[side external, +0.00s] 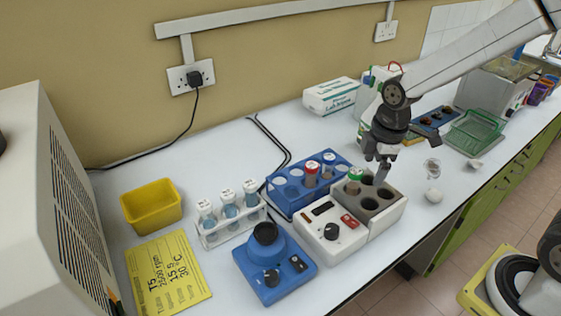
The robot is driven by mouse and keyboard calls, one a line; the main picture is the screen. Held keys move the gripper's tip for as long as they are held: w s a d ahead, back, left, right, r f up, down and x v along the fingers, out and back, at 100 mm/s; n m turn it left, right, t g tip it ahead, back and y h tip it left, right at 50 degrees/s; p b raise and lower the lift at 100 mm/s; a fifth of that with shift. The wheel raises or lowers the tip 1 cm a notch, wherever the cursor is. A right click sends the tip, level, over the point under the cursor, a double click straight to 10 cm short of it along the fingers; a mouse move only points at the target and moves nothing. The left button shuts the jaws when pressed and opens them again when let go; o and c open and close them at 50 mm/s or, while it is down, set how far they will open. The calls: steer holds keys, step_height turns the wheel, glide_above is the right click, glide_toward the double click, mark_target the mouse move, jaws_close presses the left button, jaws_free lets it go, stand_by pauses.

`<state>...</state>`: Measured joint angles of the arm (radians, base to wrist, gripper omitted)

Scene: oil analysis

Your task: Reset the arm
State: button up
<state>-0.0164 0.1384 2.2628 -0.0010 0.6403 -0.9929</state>
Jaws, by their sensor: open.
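My gripper (381,171) points down above the grey heating block (392,196) of the white block heater (330,236). Its jaws are open, and I see nothing between them. A green-capped tube (354,180) with brown contents stands in the block, just left of my gripper. The other wells that I can see look dark and empty. My arm reaches in from the upper right. Whether the fingertips touch the block cannot be told from this view.
A blue vortex mixer (272,262), a white rack (232,228) of white-capped tubes, a yellow bin (151,206) and a yellow note (168,273) lie to the left. Small glassware (432,168) and a green basket (474,132) are right.

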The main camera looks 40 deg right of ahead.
steer(key=s+f+m+t, duration=0.1)
steer(key=s+f+m, duration=0.1)
steer(key=s+m, duration=0.4)
steer(key=m, duration=0.5)
steer(key=shift+d+f+m, duration=0.3)
steer(key=shift+f, duration=0.05)
